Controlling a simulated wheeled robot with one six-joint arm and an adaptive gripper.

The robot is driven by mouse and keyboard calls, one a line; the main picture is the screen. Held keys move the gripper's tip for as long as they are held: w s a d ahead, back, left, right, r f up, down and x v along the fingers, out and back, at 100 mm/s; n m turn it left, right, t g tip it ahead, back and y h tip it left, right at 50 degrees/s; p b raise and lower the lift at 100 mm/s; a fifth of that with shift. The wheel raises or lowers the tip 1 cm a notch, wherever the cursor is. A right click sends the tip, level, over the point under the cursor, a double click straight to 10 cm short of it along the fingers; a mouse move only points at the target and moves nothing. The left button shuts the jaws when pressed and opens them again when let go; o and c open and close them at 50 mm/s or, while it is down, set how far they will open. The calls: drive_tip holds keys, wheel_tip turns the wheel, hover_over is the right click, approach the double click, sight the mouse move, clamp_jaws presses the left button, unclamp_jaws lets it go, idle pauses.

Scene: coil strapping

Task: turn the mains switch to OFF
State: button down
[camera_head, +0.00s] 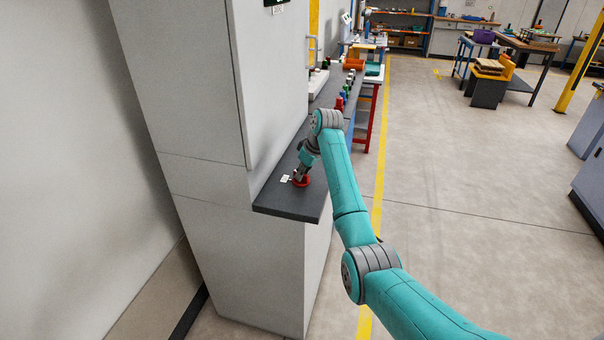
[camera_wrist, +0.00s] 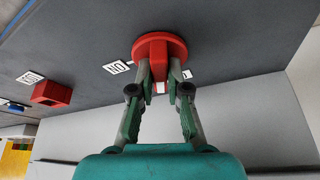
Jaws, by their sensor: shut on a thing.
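The mains switch is a round red knob with a raised red grip bar (camera_wrist: 157,47) on the dark grey top. It also shows as a small red disc in the head view (camera_head: 304,183). My gripper (camera_wrist: 159,76) is shut on the bar, one finger on each side; it also reaches down to the knob in the head view (camera_head: 299,175). A white mark shows between the fingers. A white label (camera_wrist: 117,67) left of the knob seems to read ON, upside down. Another small pale label (camera_wrist: 187,73) at its right is partly hidden and unreadable.
A red block (camera_wrist: 52,94) with a white label lies further left in the wrist view, and a blue item (camera_wrist: 14,107) beyond it. A tall grey cabinet (camera_head: 270,80) rises beside the dark counter (camera_head: 290,203). Clear floor (camera_head: 460,190) lies to the right.

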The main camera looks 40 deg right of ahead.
drive_tip(key=n+y, duration=0.1)
drive_tip(key=n, duration=0.3)
drive_tip(key=shift+d+n+g, duration=0.1)
drive_tip(key=shift+n+g, duration=0.2)
drive_tip(key=shift+g, duration=0.1)
drive_tip(key=shift+y, duration=0.3)
drive_tip(key=c, duration=1.2)
unclamp_jaws()
drive_tip(key=shift+o, duration=0.3)
drive_tip(key=v, duration=1.2)
drive_tip(key=shift+w+f, duration=0.1)
